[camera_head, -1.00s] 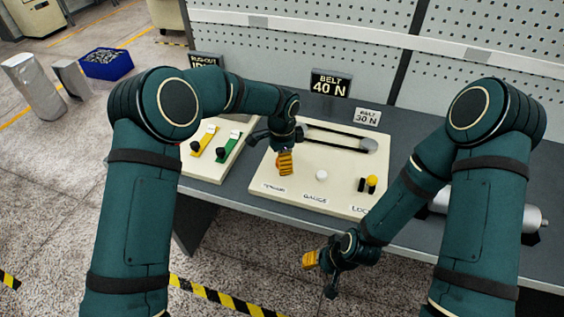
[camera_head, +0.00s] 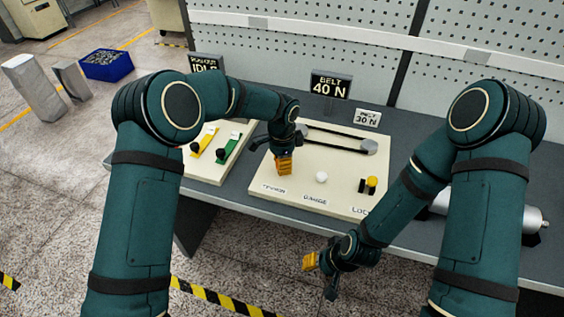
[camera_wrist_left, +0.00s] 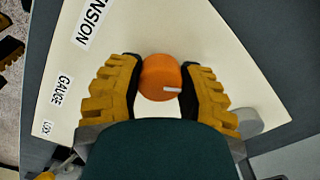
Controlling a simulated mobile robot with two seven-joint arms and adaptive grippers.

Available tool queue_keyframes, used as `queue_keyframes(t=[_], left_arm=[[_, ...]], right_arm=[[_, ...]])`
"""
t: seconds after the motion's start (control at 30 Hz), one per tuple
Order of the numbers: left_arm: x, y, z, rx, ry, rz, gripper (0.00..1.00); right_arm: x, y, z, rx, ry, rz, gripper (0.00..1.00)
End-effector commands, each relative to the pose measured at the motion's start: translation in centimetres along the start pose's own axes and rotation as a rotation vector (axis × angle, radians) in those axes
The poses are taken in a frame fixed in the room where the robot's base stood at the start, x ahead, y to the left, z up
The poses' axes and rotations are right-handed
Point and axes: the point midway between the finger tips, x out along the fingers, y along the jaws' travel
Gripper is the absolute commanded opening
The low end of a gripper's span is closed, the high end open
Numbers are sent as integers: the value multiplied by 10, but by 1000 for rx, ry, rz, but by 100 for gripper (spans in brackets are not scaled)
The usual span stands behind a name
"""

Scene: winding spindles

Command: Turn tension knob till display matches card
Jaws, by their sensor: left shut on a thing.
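My left gripper (camera_head: 284,167) points down at the left part of the cream belt panel (camera_head: 300,197). In the left wrist view its two yellow fingers are shut on the orange tension knob (camera_wrist_left: 161,78), which has a white mark toward its lower right. The knob is hidden by the gripper in the head view. The dark display (camera_head: 331,84) behind the panel reads "BELT 40 N". The white card (camera_head: 367,118) to its right reads "BELT 30 N". My right gripper (camera_head: 311,261) hangs off the table's front edge, apart from the panel; its opening is unclear.
A white knob (camera_head: 321,177) by the gauge label and a yellow knob (camera_head: 372,181) by the lock label stand on the panel. A second panel with green and yellow strips (camera_head: 228,148) lies left. A grey cylinder (camera_head: 531,217) lies right. Pegboard (camera_head: 300,45) rises behind.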

Motion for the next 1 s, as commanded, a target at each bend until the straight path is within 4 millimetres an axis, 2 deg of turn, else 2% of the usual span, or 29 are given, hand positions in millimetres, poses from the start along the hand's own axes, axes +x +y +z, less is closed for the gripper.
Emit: queue_keyframes(t=[0.27,1.0], left_arm=[[0,0,0,-144,-2,-1,3],[0,0,0,-802,-2,-1,3]], right_arm=[[3,1,1,-1,-2,0,47],[8,3,4,-2,-8,-1,47]])
